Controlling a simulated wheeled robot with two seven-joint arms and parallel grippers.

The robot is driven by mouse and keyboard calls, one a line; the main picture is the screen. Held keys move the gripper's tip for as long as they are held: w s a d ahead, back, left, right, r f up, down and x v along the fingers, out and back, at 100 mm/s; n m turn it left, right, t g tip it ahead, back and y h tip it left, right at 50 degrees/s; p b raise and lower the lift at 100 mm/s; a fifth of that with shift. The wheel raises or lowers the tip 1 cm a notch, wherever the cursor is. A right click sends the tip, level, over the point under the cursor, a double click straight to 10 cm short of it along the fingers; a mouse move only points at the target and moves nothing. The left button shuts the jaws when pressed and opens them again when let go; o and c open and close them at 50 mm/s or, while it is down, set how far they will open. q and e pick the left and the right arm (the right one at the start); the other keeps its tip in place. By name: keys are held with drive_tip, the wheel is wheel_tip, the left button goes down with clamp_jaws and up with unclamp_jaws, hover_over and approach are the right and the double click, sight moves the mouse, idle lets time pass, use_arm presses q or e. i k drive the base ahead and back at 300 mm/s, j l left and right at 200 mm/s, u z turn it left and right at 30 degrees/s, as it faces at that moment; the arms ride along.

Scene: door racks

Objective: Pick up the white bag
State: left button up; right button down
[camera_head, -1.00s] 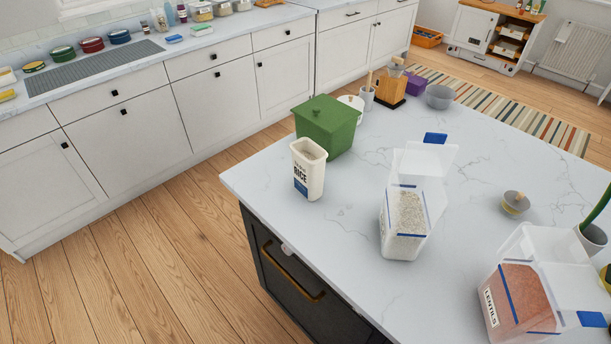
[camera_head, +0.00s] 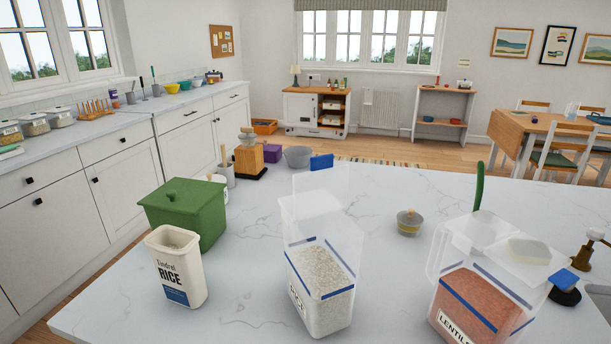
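The white bag, a cream-white pack labelled "RICE" with a blue band (camera_head: 178,268), stands upright near the front left of the island worktop (camera_head: 385,280). Its top looks open. It stands just in front of a green lidded box (camera_head: 186,213). To its right is a clear container of pale grains (camera_head: 322,280) with its lid raised. Neither of my grippers shows in the head view.
A clear container of red lentils (camera_head: 474,305) stands at the front right. A small grey lidded pot (camera_head: 409,222) sits mid-worktop. The worktop between the containers is clear.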

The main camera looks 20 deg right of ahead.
sight(174, 253)
drive_tip(key=i+j+z, duration=0.25)
drive_tip(key=j+z, duration=0.2)
drive_tip(key=i+j+z, duration=0.2)
drive_tip(key=j+z, duration=1.25)
drive_tip(key=j, duration=0.2)
drive_tip(key=k+j+z, duration=0.1)
drive_tip(key=j+z, duration=0.35)
drive_tip(key=j, duration=0.15)
drive_tip(key=k+j+z, duration=0.2)
drive_tip(key=j+z, duration=0.3)
drive_tip(key=k+j+z, duration=0.3)
drive_tip(key=j+z, duration=0.15)
